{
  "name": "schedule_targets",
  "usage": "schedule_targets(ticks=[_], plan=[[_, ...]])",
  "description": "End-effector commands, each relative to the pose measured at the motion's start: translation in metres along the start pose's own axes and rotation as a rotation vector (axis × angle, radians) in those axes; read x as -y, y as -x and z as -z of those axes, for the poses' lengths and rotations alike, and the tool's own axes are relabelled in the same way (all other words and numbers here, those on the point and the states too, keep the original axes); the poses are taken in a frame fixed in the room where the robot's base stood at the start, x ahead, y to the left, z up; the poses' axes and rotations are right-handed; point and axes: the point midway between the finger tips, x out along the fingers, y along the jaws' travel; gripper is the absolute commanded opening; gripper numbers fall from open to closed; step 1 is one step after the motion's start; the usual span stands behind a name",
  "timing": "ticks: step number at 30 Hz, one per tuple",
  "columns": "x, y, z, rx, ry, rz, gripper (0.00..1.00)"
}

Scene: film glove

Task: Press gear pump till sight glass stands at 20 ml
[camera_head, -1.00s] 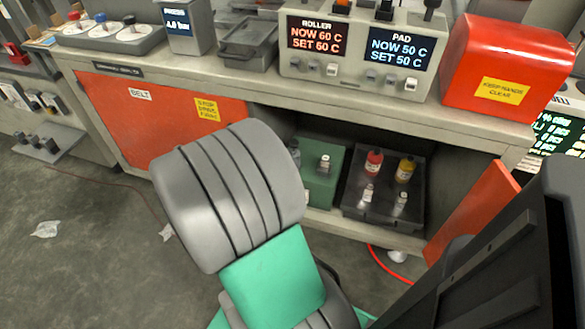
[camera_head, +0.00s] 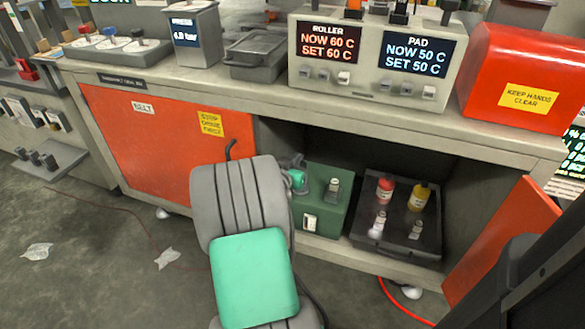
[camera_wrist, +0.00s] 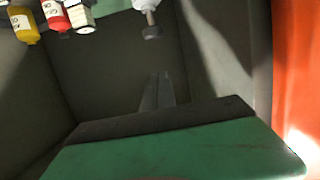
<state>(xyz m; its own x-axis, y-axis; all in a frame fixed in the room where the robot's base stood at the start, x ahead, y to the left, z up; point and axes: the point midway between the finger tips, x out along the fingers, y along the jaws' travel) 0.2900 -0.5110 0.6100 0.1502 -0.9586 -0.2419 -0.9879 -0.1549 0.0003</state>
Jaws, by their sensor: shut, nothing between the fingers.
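The gear pump is a green box (camera_head: 322,207) inside the open cabinet, left of the dark tray. A grey-and-white upright part (camera_head: 332,187) stands on its top. A small pale plate (camera_head: 310,223), perhaps the sight glass, is on its front; no level is readable. In the upside-down wrist view, a pale stem with a dark cap (camera_wrist: 150,22) shows at the top, likely the pump's upright part. My gripper (camera_wrist: 160,78) has its fingers together and empty, apart from that stem. In the head view, my arm hides the fingers.
A dark tray (camera_head: 387,248) holds a red bottle (camera_head: 385,190), a yellow bottle (camera_head: 419,198) and small white-based items. An orange cabinet door (camera_head: 500,248) stands open at the right. The bench edge (camera_head: 400,125) overhangs the opening. An orange panel (camera_head: 150,140) closes the left side.

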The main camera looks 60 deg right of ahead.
Motion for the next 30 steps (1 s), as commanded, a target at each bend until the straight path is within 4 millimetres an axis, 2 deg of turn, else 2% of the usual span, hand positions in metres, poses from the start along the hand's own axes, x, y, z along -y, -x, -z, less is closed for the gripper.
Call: schedule_targets(ticks=[1,6,9,12,25,30], plan=[[-0.002,-0.012,-0.004,0.001,-0.002,-0.004,0.0],[-0.001,-0.048,-0.007,0.002,-0.001,-0.001,0.0],[0.0,-0.049,-0.027,0.002,0.003,0.002,0.0],[0.001,-0.051,-0.036,0.0,0.001,0.002,0.0],[0.001,-0.052,-0.041,0.0,0.0,0.002,0.0],[0.001,-0.058,-0.062,0.001,0.0,0.002,0.0]])
